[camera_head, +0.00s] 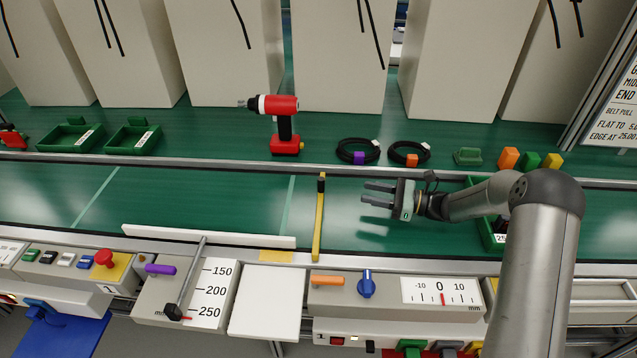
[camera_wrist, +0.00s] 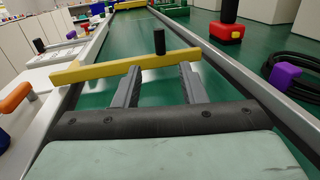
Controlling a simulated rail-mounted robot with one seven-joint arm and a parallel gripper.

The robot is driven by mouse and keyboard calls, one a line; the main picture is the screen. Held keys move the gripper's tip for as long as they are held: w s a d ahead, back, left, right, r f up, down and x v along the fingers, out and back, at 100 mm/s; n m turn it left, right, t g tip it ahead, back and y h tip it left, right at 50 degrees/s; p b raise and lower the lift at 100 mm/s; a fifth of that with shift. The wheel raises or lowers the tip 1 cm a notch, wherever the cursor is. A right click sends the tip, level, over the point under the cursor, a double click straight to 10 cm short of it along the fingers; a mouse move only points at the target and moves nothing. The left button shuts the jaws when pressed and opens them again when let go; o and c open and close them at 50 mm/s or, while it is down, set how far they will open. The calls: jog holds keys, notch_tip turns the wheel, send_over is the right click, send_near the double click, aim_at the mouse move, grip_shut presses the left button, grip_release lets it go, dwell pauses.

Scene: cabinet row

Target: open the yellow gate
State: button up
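The yellow gate (camera_head: 319,222) is a thin yellow bar lying across the green conveyor belt, from the near rail to the far rail. A short black peg (camera_head: 321,184) stands up near its far end. In the wrist view the yellow gate (camera_wrist: 120,67) crosses ahead of the fingers, with the black peg (camera_wrist: 159,41) upright on it. My gripper (camera_head: 365,192) is to the right of the gate, over the belt, fingers pointing left. Its two fingers (camera_wrist: 158,80) are apart with nothing between them, and the peg stands beyond the tips.
A red and black drill (camera_head: 283,125) and coiled black cables (camera_head: 357,150) sit beyond the far rail. A white bar (camera_head: 210,235) lies along the near side, left of the gate. Control panels with an orange handle (camera_head: 328,281) and blue knob (camera_head: 367,285) line the front.

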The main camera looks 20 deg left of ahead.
aim_at(321, 191)
jog(key=a, duration=0.4)
jog(key=a+p, duration=0.1)
jog(key=a, duration=0.9)
jog(key=shift+s+a+p, duration=0.2)
jog(key=shift+s+p, duration=0.1)
jog(key=shift+s, duration=0.1)
grip_shut()
